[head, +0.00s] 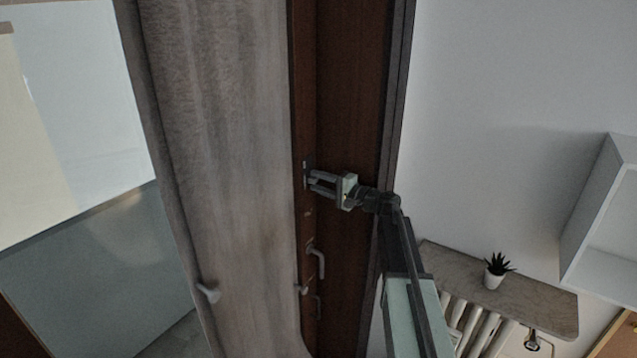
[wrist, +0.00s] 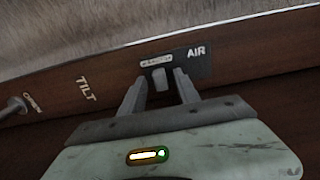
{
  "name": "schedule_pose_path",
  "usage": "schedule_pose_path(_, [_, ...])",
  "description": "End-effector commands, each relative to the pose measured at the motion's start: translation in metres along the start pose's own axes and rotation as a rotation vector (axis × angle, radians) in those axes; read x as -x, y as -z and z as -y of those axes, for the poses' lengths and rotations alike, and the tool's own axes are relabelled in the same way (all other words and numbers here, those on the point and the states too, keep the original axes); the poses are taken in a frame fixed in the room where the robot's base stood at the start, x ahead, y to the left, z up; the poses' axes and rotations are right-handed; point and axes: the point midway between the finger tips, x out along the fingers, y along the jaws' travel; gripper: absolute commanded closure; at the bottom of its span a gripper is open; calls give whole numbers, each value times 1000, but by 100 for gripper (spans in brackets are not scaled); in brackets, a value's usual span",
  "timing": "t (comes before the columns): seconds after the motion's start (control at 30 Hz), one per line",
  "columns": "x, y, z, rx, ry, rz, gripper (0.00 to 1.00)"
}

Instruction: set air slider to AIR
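The air slider (wrist: 160,78) is a small pale knob just under a dark plate (wrist: 178,60) with a worn light label at its left and the word AIR at its right. The knob stands near the plate's left part, left of AIR. My gripper (wrist: 160,80) is open, one finger on each side of the knob, with a visible gap to each. Whether the tips reach as deep as the knob is hard to tell. In the head view my gripper (head: 312,180) points left at the dark brown wooden panel (head: 309,225); the slider is too small to make out there.
A TILT label (wrist: 88,90) and a metal knob (wrist: 14,106) lie left of the slider. In the head view a handle (head: 318,262) sits below my gripper. A grey wooden board (head: 225,140) is at left. A potted plant (head: 494,278) stands on a ledge (head: 540,305) at lower right.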

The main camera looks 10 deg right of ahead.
Motion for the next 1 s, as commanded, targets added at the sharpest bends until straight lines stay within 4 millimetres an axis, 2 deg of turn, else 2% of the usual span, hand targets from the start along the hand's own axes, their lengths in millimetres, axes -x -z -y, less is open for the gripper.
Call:
schedule_pose_path(0.27, [-3, 0, 0, 0, 0, -1, 62])
schedule_pose_path(0.37, [-3, 0, 0, 0, 0, -1, 84])
schedule_pose_path(0.4, [-3, 0, 0, 0, 0, -1, 95])
schedule_pose_path(0.43, [-3, 0, 0, 0, 0, -1, 100])
schedule_pose_path(1.0, [-2, 0, 0, 0, 0, -1, 100])
